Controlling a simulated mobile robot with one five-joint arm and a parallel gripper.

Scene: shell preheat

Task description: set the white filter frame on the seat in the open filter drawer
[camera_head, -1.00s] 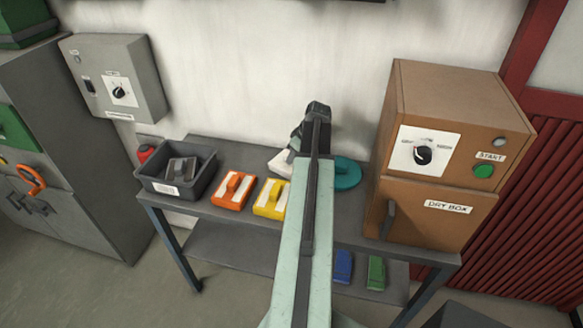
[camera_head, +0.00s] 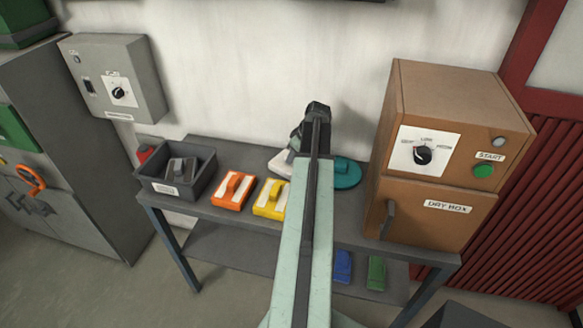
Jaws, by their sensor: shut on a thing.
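A white piece (camera_head: 281,163), which I take for the white filter frame, shows at the back of the bench, just left of my arm. Most of it is hidden behind the arm. My gripper (camera_head: 297,146) is at the far end of the pale green arm, over the back of the bench. Its fingertips are largely hidden by the arm, and it is shut on the white piece. I cannot make out an open filter drawer or its seat in this view.
The bench (camera_head: 330,215) holds a grey bin (camera_head: 202,177), an orange block (camera_head: 231,203), a yellow block (camera_head: 268,210) and a teal disc (camera_head: 346,173). The brown dry box (camera_head: 428,200) stands at right. A grey cabinet (camera_head: 70,190) is at left.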

